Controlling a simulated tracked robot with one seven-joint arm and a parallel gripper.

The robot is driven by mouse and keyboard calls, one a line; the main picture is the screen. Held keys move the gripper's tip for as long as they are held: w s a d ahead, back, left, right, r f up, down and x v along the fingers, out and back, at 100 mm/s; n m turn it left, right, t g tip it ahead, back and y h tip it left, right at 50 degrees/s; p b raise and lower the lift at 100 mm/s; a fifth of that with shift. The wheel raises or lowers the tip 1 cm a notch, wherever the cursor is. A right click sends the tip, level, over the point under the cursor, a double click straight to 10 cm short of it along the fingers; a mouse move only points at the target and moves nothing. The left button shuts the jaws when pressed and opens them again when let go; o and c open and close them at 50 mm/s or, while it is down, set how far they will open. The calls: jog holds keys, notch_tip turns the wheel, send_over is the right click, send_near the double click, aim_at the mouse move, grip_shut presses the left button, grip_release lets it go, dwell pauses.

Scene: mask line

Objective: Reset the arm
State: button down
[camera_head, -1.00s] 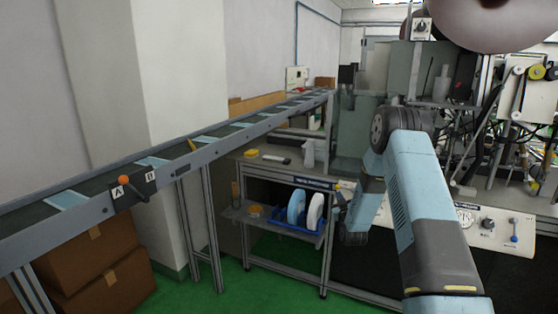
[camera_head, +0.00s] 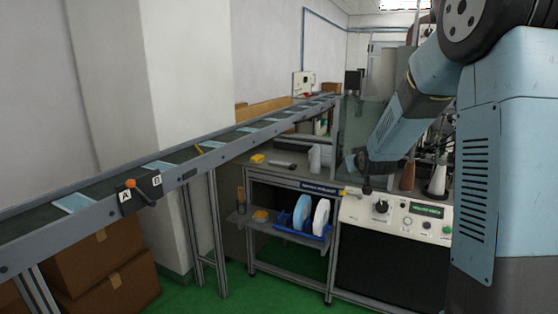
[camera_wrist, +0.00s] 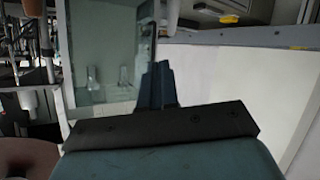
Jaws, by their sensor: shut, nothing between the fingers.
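My arm, pale blue and grey, fills the right side of the head view. It rises at the right edge and its forearm slopes down to the left, over the machine front. My gripper (camera_wrist: 157,85) shows in the wrist view as two dark fingers close together. It is shut with nothing between the fingers. Behind it are a glass-sided box (camera_wrist: 112,50) and a pale panel (camera_wrist: 240,85). In the head view the arm's lower end is near the control panel (camera_head: 400,215); the fingers are not clear there.
A conveyor (camera_head: 230,137) with blue masks runs along the left wall. It carries an A/B lever switch (camera_head: 140,194). A bench (camera_head: 290,180) with a blue tray (camera_head: 300,232) stands mid-view. Cardboard boxes (camera_head: 105,270) sit under the conveyor. Green floor (camera_head: 240,295) is clear in front.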

jog(key=s+a+r+m+g, duration=0.15)
jog(key=s+r, duration=0.25)
jog(key=s, duration=0.6)
jog(key=s+d+r+g, duration=0.15)
jog(key=s+r, duration=0.25)
jog(key=s, duration=0.6)
jog(key=s+a+m+g, duration=0.1)
jog(key=s+g, duration=0.4)
jog(key=s, duration=1.9)
jog(key=shift+s+a+f, duration=0.25)
jog(key=shift+a+f, duration=0.1)
jog(key=shift+a, duration=0.05)
jog(key=c, duration=1.8)
grip_release()
jog(key=shift+m, duration=0.25)
